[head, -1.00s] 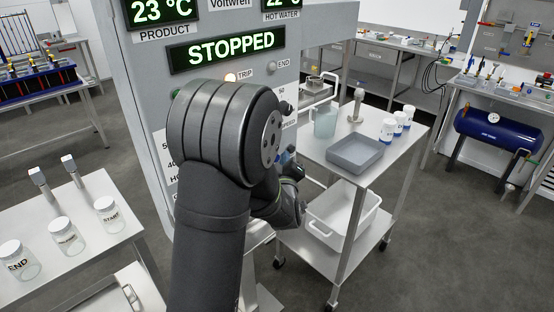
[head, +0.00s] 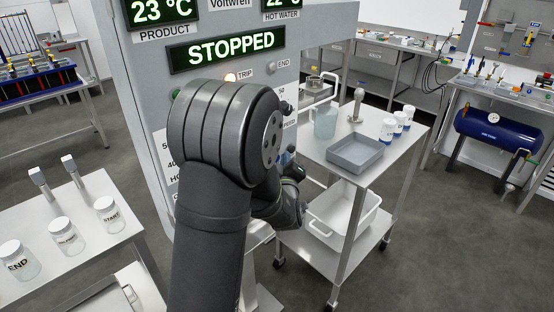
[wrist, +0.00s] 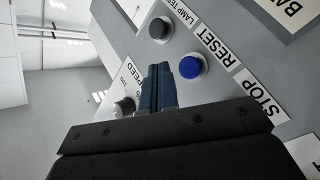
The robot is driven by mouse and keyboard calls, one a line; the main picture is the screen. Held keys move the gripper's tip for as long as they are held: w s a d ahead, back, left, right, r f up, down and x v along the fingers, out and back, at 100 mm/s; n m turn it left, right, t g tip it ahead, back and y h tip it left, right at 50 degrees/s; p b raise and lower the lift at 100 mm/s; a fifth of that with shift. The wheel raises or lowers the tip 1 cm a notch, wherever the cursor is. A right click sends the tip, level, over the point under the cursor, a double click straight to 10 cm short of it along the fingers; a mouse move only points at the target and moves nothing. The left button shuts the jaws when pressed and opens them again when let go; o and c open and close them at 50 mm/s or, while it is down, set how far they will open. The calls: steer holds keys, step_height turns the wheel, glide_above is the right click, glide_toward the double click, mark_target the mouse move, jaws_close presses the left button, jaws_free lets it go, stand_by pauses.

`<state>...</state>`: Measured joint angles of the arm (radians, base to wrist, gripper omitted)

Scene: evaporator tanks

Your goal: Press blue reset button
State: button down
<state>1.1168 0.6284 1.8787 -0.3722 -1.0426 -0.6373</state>
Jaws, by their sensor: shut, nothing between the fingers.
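The blue reset button (wrist: 191,67) shows in the wrist view on the grey panel, beside a label reading RESET (wrist: 215,46). My gripper (wrist: 159,68) is shut with nothing between its fingers. In the wrist view its fingertips appear just left of the blue button; whether they touch the panel I cannot tell. In the head view my arm covers the button and most of the lower panel. The display (head: 228,50) reads STOPPED, and the TRIP lamp (head: 231,77) below it glows.
In the wrist view a dark LAMP TEST button (wrist: 160,28) lies above, and a SPEED knob (wrist: 124,107) lies to the lower left. A STOP label (wrist: 258,98) is at the right. A steel trolley (head: 400,148) with a grey tray (head: 356,166) stands right of the cabinet.

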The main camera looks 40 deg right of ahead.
steer(key=shift+s, duration=0.75)
steer(key=shift+s, duration=2.5)
steer(key=shift+w, duration=0.15)
steer(key=shift+s, duration=1.65)
